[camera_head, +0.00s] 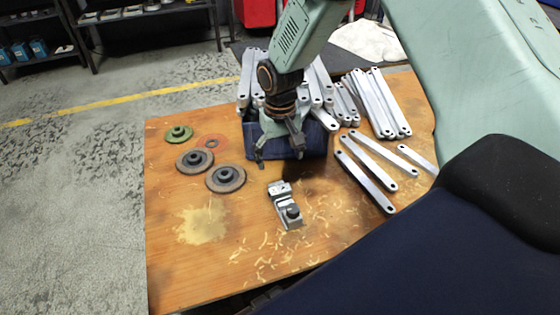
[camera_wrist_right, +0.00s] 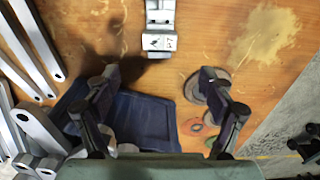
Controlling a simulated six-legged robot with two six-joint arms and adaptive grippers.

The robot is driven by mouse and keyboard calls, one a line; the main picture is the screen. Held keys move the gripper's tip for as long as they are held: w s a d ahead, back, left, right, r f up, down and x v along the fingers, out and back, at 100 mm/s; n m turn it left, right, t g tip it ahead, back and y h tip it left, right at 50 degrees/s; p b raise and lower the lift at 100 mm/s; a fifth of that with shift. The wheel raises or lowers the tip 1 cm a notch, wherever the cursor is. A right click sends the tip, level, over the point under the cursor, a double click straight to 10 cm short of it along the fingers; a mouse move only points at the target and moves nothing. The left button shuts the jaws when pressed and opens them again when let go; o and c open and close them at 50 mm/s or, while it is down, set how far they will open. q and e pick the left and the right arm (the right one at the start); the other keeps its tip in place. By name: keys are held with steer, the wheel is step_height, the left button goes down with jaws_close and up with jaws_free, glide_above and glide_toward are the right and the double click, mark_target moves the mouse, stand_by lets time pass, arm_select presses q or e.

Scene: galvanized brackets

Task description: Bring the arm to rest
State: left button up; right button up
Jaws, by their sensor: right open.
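My right arm reaches in from the top in the head view. Its gripper (camera_head: 279,149) is over the near side of a dark blue bin (camera_head: 315,143), fingers pointing down, open with nothing between them. In the right wrist view the fingers of this gripper (camera_wrist_right: 158,78) are spread wide, with bare wooden table (camera_wrist_right: 170,68) between their tips. The blue bin (camera_wrist_right: 150,125) lies below and behind the left finger there. Galvanized brackets (camera_head: 375,105) are heaped in and around the bin, partly hidden by my wrist. My left gripper is not seen.
A small metal clamp fixture (camera_head: 286,206) stands in front of the bin. Several loose brackets (camera_head: 366,174) lie to the right. Grinding discs (camera_head: 226,179) and a green disc (camera_head: 178,134) lie to the left. The table's front left is clear except for shavings.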

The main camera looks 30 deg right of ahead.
mark_target(280, 189)
steer(key=shift+f, duration=0.15)
step_height(280, 189, down, 12)
steer(key=shift+r, duration=0.25)
steer(key=shift+r+p, duration=0.45)
steer(key=shift+r, duration=0.15)
steer(key=shift+f, duration=0.1)
